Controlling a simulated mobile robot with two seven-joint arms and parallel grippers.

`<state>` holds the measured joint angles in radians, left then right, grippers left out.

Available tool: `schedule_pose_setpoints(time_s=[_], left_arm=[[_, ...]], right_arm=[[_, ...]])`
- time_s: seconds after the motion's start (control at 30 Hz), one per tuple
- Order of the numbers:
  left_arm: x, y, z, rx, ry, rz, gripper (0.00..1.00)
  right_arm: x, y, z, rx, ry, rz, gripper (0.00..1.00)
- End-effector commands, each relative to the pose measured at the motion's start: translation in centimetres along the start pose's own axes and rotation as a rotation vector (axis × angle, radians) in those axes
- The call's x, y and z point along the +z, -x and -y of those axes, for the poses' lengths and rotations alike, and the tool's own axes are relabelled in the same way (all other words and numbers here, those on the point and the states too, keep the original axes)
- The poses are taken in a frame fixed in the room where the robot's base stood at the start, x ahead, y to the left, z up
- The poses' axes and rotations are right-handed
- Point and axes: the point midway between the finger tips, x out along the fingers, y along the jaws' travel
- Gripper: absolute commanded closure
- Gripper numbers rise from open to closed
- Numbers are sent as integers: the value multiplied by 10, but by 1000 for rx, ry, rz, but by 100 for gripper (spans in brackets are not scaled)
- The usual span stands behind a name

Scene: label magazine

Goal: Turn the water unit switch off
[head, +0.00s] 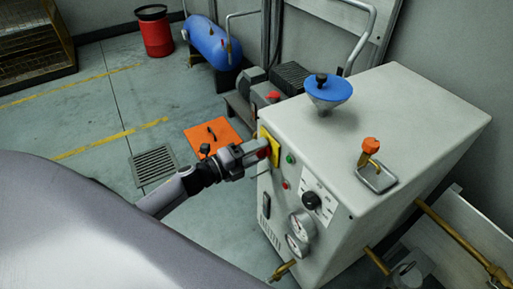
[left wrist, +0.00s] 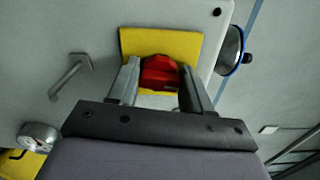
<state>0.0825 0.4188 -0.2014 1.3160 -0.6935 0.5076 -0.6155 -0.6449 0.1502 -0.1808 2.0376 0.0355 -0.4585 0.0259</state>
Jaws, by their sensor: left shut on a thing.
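The water unit is a pale grey cabinet (head: 400,125) at the right of the head view. On its front is a yellow plate (head: 272,146) with a red switch knob (head: 263,153), partly hidden by my gripper. In the left wrist view the red knob (left wrist: 159,72) sits on the yellow plate (left wrist: 190,45), between my fingers. My left gripper (head: 262,152) is at the knob and shut on it; its fingers also show in the left wrist view (left wrist: 158,85). My right gripper is not in view.
Beside the switch are a green button (head: 290,159), a black dial (head: 311,200) and gauges (head: 302,223). A blue funnel (head: 328,92) and an orange-capped fitting (head: 371,147) are on top. An orange plate (head: 218,133) lies on the floor behind my gripper.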

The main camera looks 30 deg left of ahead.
Motion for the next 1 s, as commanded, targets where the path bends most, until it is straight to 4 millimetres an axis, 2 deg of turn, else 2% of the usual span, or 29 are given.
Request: schedule_pose_setpoints(time_s=[0.3, 0.83, 0.87, 0.9, 0.93, 1.0], left_arm=[[2, 0, 0, 0, 118, 3, 81], [2, 0, 0, -1, 140, 3, 81], [2, 0, 0, -1, 140, 3, 47], [2, 0, 0, -1, 140, 3, 34], [2, 0, 0, 0, 140, 3, 30], [1, 0, 0, 0, 140, 2, 30]], right_arm=[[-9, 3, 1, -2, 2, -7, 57], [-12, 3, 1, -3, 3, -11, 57], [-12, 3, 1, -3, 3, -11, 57], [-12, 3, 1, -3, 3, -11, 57], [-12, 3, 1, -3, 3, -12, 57], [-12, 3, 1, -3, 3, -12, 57]])
